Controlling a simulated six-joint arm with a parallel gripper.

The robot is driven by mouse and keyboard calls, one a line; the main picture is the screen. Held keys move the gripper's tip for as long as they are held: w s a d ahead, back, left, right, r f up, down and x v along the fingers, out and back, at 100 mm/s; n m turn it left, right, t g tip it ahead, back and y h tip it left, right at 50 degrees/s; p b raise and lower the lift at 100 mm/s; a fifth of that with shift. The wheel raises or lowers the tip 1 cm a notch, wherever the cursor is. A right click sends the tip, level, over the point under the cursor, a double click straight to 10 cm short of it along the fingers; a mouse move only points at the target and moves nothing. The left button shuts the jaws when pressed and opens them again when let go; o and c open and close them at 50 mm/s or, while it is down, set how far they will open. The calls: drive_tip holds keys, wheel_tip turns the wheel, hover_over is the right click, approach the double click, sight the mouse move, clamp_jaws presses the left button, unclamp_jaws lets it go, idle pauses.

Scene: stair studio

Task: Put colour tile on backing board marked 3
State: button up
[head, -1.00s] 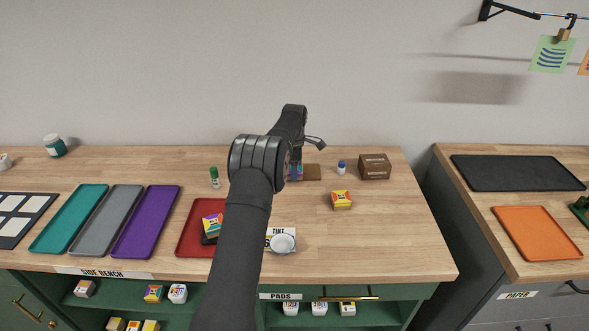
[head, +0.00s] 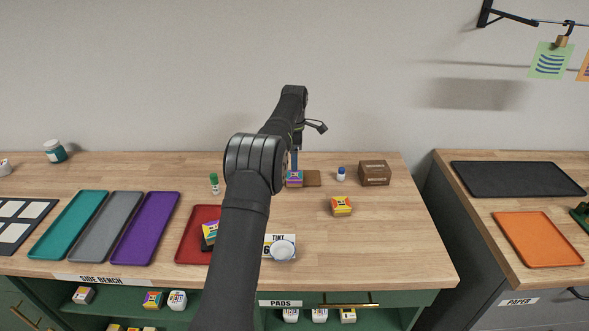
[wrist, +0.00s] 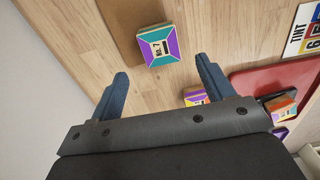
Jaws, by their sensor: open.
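In the head view the block (head: 295,179) is at the left end of the board (head: 313,178). It appears to overlap the board's edge, but I cannot tell how it rests. My gripper (wrist: 162,70) is open and empty, its blue fingers apart from the block. In the head view my gripper (head: 295,159) is just above it. No mark 3 is readable on the board.
A yellow-topped block (head: 341,206), a brown box (head: 374,173) and a blue-capped bottle (head: 341,173) stand to the right. A green-capped bottle (head: 214,184) and a red tray (head: 192,240) are left.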

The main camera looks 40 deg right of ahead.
sight(294, 175)
wheel_tip(294, 175, up, 4)
drive_tip(key=shift+f, duration=0.1)
idle(0.4)
wheel_tip(294, 175, down, 12)
drive_tip(key=shift+f, duration=0.15)
wheel_tip(294, 175, up, 3)
drive_tip(key=shift+f, duration=0.2)
drive_tip(key=shift+r, duration=0.8)
